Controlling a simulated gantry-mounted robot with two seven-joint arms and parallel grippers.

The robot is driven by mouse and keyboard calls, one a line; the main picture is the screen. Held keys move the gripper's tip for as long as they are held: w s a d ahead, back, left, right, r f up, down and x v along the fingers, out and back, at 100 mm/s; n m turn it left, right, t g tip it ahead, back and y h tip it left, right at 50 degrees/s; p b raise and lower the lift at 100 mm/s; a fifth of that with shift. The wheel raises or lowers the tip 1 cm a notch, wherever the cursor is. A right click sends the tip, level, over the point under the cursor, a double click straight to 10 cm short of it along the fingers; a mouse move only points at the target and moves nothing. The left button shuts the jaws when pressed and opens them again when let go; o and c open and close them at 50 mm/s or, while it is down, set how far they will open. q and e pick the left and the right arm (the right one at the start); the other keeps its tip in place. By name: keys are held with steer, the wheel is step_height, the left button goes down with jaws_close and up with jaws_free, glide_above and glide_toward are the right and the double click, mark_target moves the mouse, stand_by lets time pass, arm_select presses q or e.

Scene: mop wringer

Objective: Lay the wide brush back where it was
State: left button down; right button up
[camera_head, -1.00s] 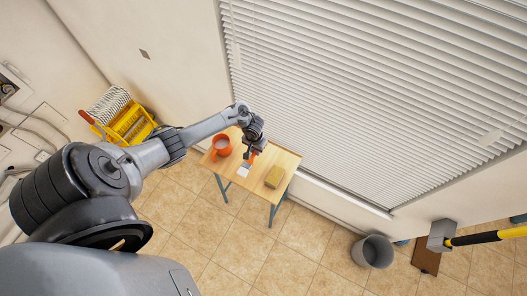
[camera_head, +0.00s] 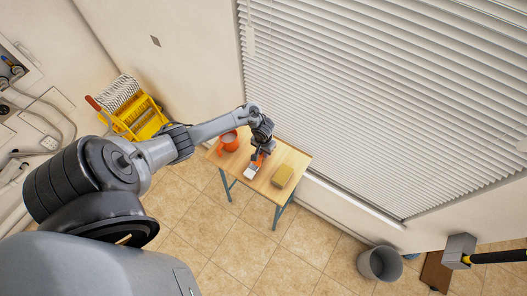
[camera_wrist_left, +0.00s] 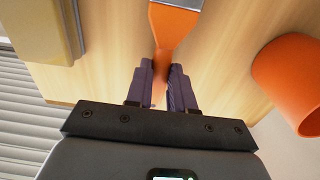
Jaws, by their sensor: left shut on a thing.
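The wide brush has an orange handle, a metal band and a pale head; its head (camera_head: 251,172) shows over the small wooden table in the head view. In the left wrist view its orange handle (camera_wrist_left: 172,30) runs down between my fingers. My left gripper (camera_head: 262,157) is shut on the handle, and its fingers (camera_wrist_left: 161,78) also show in the left wrist view. The brush is over the tabletop (camera_head: 292,158), between the orange pot and the yellow block. I cannot tell whether its head touches the wood. My right gripper is not in view.
An orange pot (camera_head: 229,141) stands left of the brush, and a yellow block (camera_head: 283,176) lies right of it. A yellow mop wringer (camera_head: 137,118) stands at the left. A grey bin (camera_head: 381,263) is on the floor at the right. Window blinds (camera_head: 370,100) are behind the table.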

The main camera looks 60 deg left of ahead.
arm_select(q)
steer(key=shift+f, duration=0.55)
stand_by(0.4)
steer(key=c, duration=0.9)
jaws_free()
steer(key=shift+r, duration=0.45)
step_height(320, 180, up, 10)
steer(key=p, duration=0.3)
steer(key=shift+s, duration=0.1)
